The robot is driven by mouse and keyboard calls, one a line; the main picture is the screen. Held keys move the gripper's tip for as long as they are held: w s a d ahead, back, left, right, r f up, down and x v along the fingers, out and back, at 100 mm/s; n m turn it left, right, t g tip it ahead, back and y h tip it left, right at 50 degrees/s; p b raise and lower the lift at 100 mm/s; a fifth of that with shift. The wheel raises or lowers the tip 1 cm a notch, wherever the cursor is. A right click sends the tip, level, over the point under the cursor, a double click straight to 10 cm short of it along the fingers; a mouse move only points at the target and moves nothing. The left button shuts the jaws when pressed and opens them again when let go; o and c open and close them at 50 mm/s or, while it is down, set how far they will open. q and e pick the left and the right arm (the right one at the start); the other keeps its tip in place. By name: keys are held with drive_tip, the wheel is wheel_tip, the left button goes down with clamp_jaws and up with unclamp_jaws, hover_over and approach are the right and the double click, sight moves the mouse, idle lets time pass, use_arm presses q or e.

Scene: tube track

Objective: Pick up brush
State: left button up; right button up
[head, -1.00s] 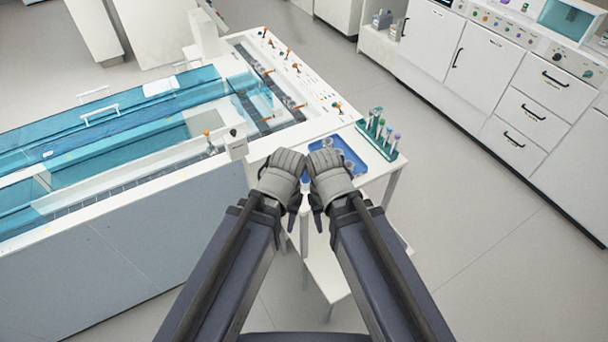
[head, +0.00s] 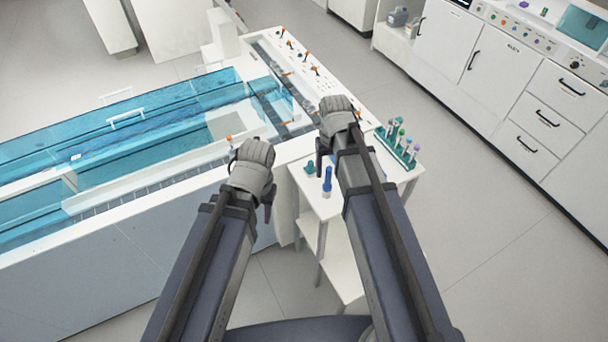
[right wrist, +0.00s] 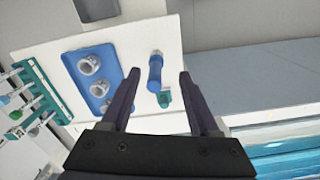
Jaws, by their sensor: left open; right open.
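A blue cylinder with a pale end (head: 327,181), which looks like the brush, is on the small white table in the head view. In the right wrist view the brush (right wrist: 155,74) lies between my open right fingers as seen from above, apparently not touched. My right gripper (head: 321,155) is open and empty above the table; its two dark fingers also show in the right wrist view (right wrist: 159,76). My left gripper (head: 266,198) is open and empty, left of the table, beside the white bench edge.
A small teal object (right wrist: 163,98) sits close to the brush. A blue tray (right wrist: 93,78) with round grey pieces lies on the white table (right wrist: 125,52). A teal rack (head: 398,145) of tubes stands at its right edge. The blue-covered tank bench (head: 130,225) is left.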

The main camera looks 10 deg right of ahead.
sight(328, 177)
drive_tip(key=shift+w+r, duration=0.25)
drive_tip(key=shift+w, duration=0.55)
wheel_tip(328, 177, down, 3)
drive_tip(key=b, duration=0.2)
drive_tip(key=shift+r+b, duration=0.1)
drive_tip(key=shift+b, duration=0.25)
drive_tip(key=f+b, duration=0.5)
drive_tip(key=shift+w+d+f, duration=0.1)
drive_tip(key=shift+w+d, duration=0.15)
use_arm(q)
wheel_tip(328, 177, down, 7)
drive_tip(key=a, duration=0.1)
drive_tip(key=shift+f, duration=0.2)
use_arm(e)
drive_tip(key=shift+c, duration=0.3)
clamp_jaws()
